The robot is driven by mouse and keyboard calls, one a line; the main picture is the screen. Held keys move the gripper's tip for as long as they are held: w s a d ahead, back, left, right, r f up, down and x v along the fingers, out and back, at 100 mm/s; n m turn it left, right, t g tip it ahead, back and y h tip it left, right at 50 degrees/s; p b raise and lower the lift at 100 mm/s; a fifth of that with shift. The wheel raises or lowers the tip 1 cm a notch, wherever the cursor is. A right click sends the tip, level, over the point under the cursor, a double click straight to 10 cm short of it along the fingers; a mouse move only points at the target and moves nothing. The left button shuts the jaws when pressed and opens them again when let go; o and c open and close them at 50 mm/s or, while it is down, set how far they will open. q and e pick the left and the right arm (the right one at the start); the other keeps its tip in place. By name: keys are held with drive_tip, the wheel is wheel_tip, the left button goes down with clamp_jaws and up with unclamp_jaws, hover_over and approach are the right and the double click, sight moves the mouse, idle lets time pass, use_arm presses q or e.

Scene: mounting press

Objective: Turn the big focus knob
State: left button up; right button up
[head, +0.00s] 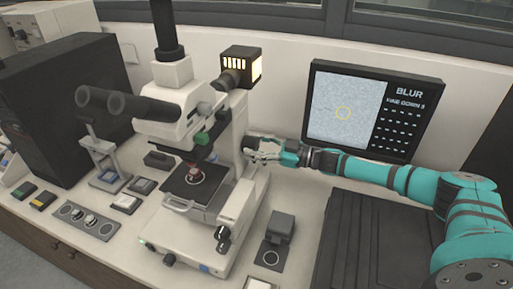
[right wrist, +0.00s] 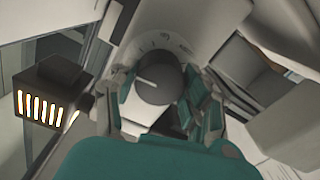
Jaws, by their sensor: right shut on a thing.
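The white microscope (head: 225,160) stands on the bench in the head view. The big focus knob (right wrist: 158,78) is a dark round knob with a pale line across its face, in the right wrist view. In the head view my gripper hides it. My right gripper (head: 254,148) is at the right side of the microscope's upright. In the right wrist view its fingers (right wrist: 162,100) lie on both sides of the knob and are shut on it. My left gripper is not in view.
A monitor (head: 365,110) on the back wall shows a grainy picture, a yellow circle and the word BLUR. A glowing lamp housing (head: 240,66) sits behind the microscope, also in the right wrist view (right wrist: 50,90). A small dark block (head: 280,227) stands right of the base.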

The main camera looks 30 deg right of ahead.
drive_tip(key=shift+n+b, duration=0.45)
drive_tip(key=shift+n, duration=1.15)
drive_tip(key=o, duration=1.2)
drive_tip(key=shift+c, duration=0.2)
drive_tip(key=v, duration=1.2)
drive_tip(key=shift+r, duration=0.1)
